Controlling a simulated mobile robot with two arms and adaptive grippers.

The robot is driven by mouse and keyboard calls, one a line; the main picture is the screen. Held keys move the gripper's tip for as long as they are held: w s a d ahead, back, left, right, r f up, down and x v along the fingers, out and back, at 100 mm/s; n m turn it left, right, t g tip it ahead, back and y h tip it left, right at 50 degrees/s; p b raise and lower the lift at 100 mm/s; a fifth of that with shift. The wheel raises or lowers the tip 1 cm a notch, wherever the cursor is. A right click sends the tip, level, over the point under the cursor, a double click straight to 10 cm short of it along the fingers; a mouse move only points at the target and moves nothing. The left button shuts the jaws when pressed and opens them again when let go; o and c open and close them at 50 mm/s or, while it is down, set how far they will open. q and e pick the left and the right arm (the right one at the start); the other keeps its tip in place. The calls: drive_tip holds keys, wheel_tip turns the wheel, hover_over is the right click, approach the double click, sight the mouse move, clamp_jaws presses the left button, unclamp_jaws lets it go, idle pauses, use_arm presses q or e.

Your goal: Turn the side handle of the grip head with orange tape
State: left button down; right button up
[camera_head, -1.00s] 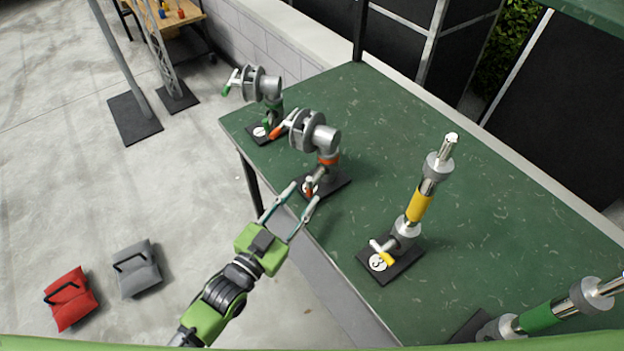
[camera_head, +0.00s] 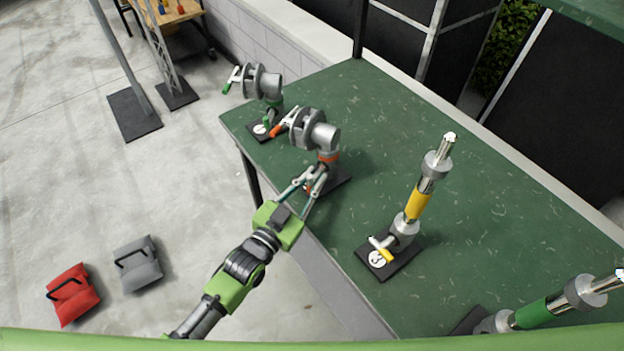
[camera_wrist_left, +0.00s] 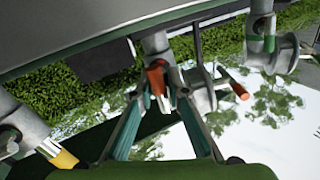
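The grip head with orange tape (camera_head: 328,157) stands on a black base at the table's near left edge. It has a grey round clamp head (camera_head: 315,130) and a small orange-tipped side handle (camera_wrist_left: 157,78) low on its post. My left gripper (camera_head: 315,175) is at this low handle, just below the tape, and partly hides it in the head view. In the left wrist view the two fingers (camera_wrist_left: 163,95) stand on either side of the orange handle, with a gap visible at the right finger. The left gripper looks open. My right gripper is in neither view.
A green-taped grip head (camera_head: 265,85) stands behind to the left. A yellow-taped stand (camera_head: 418,205) and a green-taped stand (camera_head: 535,313) are to the right on the green table (camera_head: 470,220). Red (camera_head: 72,295) and grey (camera_head: 138,265) sandbags lie on the floor.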

use_arm(q)
drive_tip(key=m, duration=0.3)
drive_tip(key=c, duration=2)
unclamp_jaws()
drive_tip(key=shift+o, duration=0.2)
drive_tip(key=shift+a, duration=0.1)
drive_tip(key=shift+s+a+f, duration=0.1)
drive_tip(key=shift+s+a, duration=0.1)
drive_tip(key=shift+s, duration=0.15)
drive_tip(key=v, duration=1.1)
